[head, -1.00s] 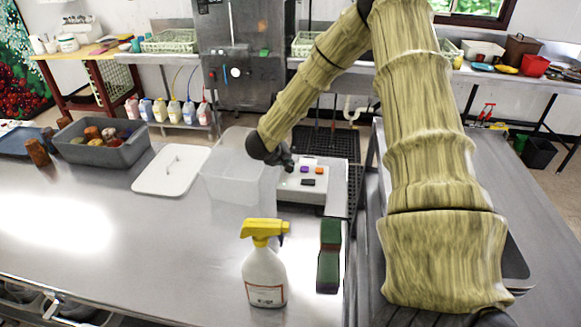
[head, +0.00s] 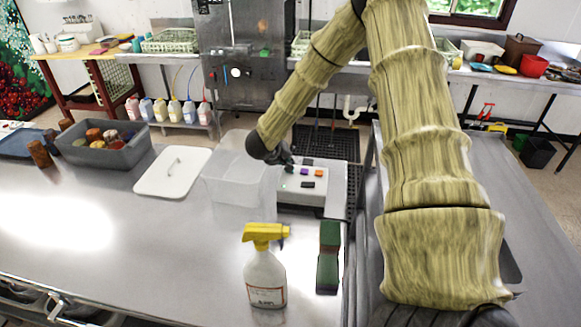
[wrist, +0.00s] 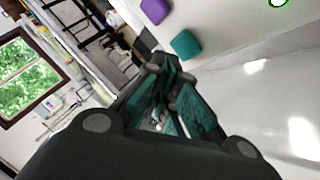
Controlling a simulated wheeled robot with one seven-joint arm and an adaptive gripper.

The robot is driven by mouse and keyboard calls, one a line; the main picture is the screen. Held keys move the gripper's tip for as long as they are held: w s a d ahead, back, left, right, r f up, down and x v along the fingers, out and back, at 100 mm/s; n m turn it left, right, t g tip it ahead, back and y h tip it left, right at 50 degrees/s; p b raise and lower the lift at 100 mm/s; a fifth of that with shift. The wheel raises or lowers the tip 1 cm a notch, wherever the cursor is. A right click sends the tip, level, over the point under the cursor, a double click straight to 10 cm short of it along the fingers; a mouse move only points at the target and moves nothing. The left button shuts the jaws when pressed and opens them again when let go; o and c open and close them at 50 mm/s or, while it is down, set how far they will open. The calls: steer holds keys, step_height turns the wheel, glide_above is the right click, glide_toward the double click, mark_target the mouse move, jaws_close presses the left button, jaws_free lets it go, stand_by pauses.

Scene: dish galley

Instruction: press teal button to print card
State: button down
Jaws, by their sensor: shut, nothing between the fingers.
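A white box with coloured buttons (head: 315,194) stands on the steel counter in the head view. The teal button (wrist: 186,44) shows in the wrist view on the pale panel, beside a purple button (wrist: 155,11). In the head view I cannot make out the teal button apart from my gripper. My gripper (wrist: 168,72) is shut and empty, its fingertips close to the teal button in the wrist view. I cannot tell whether they touch it. In the head view my gripper (head: 286,161) is at the box's left end, left of the purple button.
An orange button (head: 319,173) and a black button (head: 307,184) are also on the box. A clear bin (head: 238,190) stands just left of it. A spray bottle (head: 265,275) and a green sponge (head: 328,262) are nearer on the counter.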

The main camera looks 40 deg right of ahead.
stand_by(0.3)
step_height(320, 180, up, 5)
steer(key=p, duration=0.5)
stand_by(0.9)
